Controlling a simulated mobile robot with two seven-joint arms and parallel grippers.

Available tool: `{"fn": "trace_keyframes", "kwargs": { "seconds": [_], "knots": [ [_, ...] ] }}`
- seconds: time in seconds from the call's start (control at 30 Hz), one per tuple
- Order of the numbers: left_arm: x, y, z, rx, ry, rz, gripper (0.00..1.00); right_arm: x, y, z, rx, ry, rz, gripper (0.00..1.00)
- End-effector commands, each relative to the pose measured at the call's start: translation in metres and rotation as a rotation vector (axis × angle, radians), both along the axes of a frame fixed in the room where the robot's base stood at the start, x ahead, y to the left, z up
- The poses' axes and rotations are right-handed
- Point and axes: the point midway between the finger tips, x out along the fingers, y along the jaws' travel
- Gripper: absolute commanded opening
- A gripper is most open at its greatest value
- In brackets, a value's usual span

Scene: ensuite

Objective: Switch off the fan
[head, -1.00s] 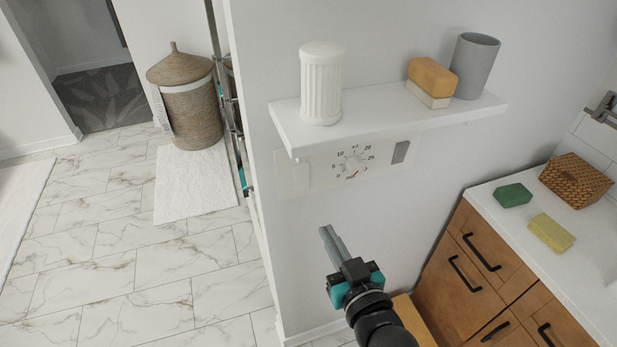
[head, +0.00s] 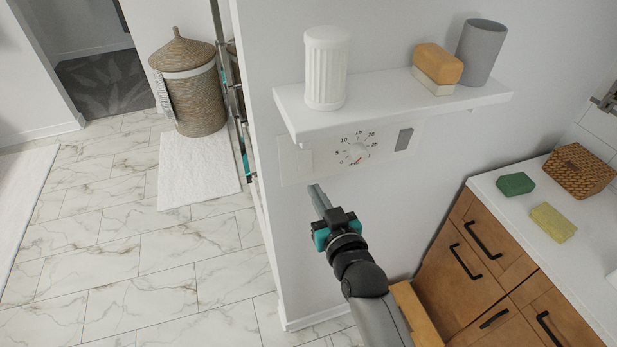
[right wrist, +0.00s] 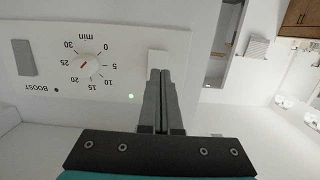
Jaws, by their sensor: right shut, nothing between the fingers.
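The fan control is a white wall panel (head: 330,168) under the shelf, with a round timer dial (head: 357,154) marked in minutes. It has a grey rocker (head: 404,139) on the right and a pale switch (head: 298,163) on the left. In the right wrist view the panel appears upside down, with the dial (right wrist: 89,66), the grey rocker (right wrist: 24,57), a lit green light (right wrist: 131,96) and the pale switch (right wrist: 157,62). My right gripper (head: 316,189) is shut and empty, just below the panel's left part. In the wrist view its fingertips (right wrist: 159,72) overlap the pale switch; contact cannot be told. My left gripper is out of view.
A wooden drawer cabinet (head: 470,262) stands at right. The wall's edge is left of the panel.

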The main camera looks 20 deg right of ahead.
Motion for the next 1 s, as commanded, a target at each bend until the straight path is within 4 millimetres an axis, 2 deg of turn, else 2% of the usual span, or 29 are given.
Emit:
{"fn": "trace_keyframes", "kwargs": {
  "seconds": [0.2,0.4,1.0],
  "knots": [
    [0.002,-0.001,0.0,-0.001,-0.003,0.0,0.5,0.033,0.001,-0.004,0.001,0.0,0.0,0.0],
    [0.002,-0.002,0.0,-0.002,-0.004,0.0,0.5,0.05,0.002,-0.007,0.001,0.0,0.0,0.0],
    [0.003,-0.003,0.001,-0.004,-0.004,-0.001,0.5,0.061,0.002,-0.01,0.0,0.0,0.0,0.0]
  ]
}}
